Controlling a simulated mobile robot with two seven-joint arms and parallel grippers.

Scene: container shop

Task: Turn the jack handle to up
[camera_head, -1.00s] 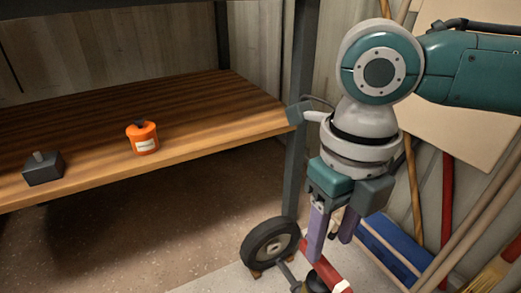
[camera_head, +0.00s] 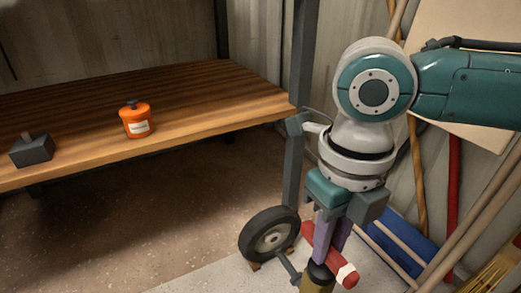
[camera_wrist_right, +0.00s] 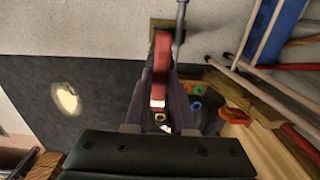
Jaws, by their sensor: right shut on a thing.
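The jack handle (camera_head: 339,266) is a red bar with a whitish end, slanting low in the head view beside a black-and-brass jack part (camera_head: 317,280). My right gripper (camera_head: 327,250) points down with its purple fingers shut on the red bar, partly covering it. In the right wrist view, the red handle (camera_wrist_right: 161,65) runs between the two fingers (camera_wrist_right: 161,108). My left gripper is in neither view.
A wheel (camera_head: 270,236) stands just left of the handle. A wooden shelf (camera_head: 190,95) holds an orange pot (camera_head: 137,121) and a dark block (camera_head: 31,151). Poles (camera_head: 465,210) and a blue thing (camera_head: 402,240) crowd the right wall.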

